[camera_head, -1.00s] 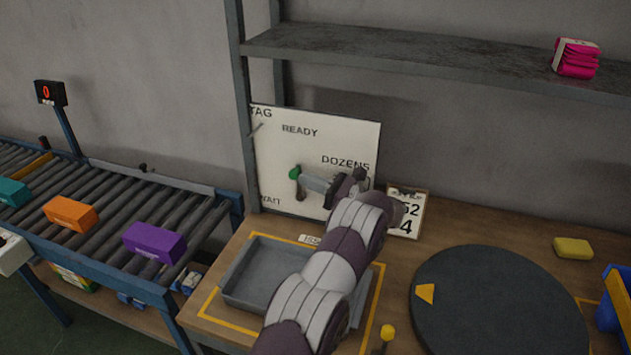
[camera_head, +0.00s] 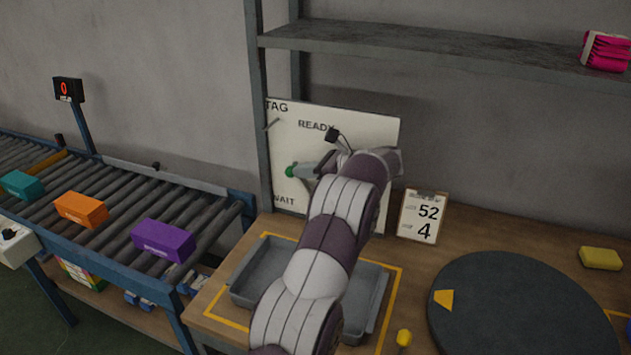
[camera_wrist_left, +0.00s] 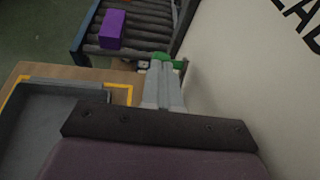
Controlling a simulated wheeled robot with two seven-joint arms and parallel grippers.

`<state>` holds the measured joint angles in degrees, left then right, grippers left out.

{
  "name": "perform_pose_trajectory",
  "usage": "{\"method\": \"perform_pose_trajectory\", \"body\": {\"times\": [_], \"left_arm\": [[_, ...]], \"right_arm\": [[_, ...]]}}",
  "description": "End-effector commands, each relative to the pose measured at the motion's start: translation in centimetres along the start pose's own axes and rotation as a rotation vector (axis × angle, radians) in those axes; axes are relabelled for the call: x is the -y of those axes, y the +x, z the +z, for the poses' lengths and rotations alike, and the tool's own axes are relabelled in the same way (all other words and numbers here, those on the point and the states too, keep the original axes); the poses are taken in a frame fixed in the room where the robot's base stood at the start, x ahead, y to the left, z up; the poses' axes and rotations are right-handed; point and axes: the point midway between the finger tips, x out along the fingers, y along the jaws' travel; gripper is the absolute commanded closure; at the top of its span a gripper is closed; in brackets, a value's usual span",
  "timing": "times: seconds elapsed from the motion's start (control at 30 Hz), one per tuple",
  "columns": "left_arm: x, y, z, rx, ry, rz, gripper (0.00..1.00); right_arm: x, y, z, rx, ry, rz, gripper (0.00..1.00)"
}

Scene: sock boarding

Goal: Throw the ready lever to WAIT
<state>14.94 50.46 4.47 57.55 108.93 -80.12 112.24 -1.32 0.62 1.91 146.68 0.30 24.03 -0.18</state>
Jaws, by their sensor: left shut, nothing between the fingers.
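The white board (camera_head: 343,128) stands upright at the back of the bench, marked TAG, READY and WAIT. The green knob of the ready lever (camera_head: 291,171) shows at the board's left part, above the word WAIT. My left gripper (camera_head: 302,170) is shut with nothing between its fingers, its tips at or very close to the knob; I cannot tell if they touch. In the left wrist view the fingers (camera_wrist_left: 163,80) point at the green knob (camera_wrist_left: 172,58). The lever's arm is mostly hidden. My left arm covers the board's right part. My right gripper is not in view.
A grey tray (camera_head: 245,285) lies below the board, partly behind my arm. A roller conveyor (camera_head: 120,205) with teal, orange and purple boxes (camera_head: 163,240) is at left. A card (camera_head: 422,216), a dark turntable (camera_head: 520,310) and a yellow block (camera_head: 600,258) are at right. A shelf (camera_head: 430,52) hangs above.

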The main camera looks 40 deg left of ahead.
Motion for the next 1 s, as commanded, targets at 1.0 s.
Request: {"method": "perform_pose_trajectory", "body": {"times": [1.0], "left_arm": [[-0.8, 9.1, -1.7, -0.283, -0.021, 0.003, 1.00]], "right_arm": [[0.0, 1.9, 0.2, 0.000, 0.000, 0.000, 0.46]]}}
